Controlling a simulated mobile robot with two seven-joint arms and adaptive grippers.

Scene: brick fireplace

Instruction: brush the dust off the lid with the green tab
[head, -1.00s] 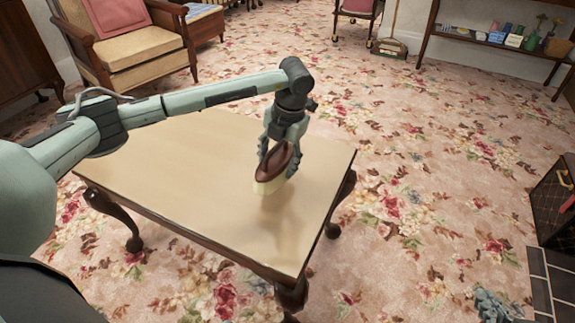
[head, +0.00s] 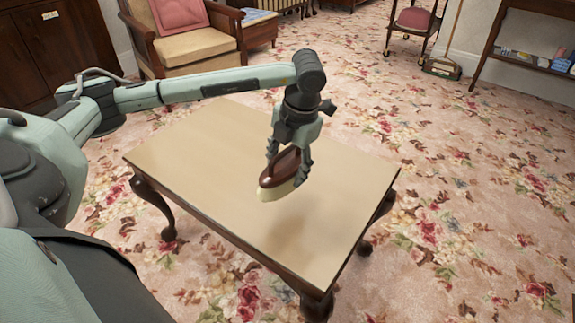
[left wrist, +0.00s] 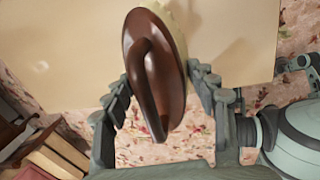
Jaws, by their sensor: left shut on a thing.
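My left gripper (head: 290,152) is shut on a brush (head: 281,174) with a dark brown, glossy wooden back and pale bristles. The brush is over the low table, bristles facing down, and seems to hang above the top. In the left wrist view the brush back (left wrist: 150,70) sits between the two fingers, with a little of the pale bristles (left wrist: 178,25) showing at its upper edge. No lid with a green tab can be made out in these frames.
The low table (head: 200,150) has a bare tan top and dark curved legs. A wooden armchair (head: 190,45) with a pink cushion stands behind it. A dustpan (head: 441,67) and a shelf with small items (head: 540,62) are at the back right. Flowered carpet (head: 460,180) is open to the right.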

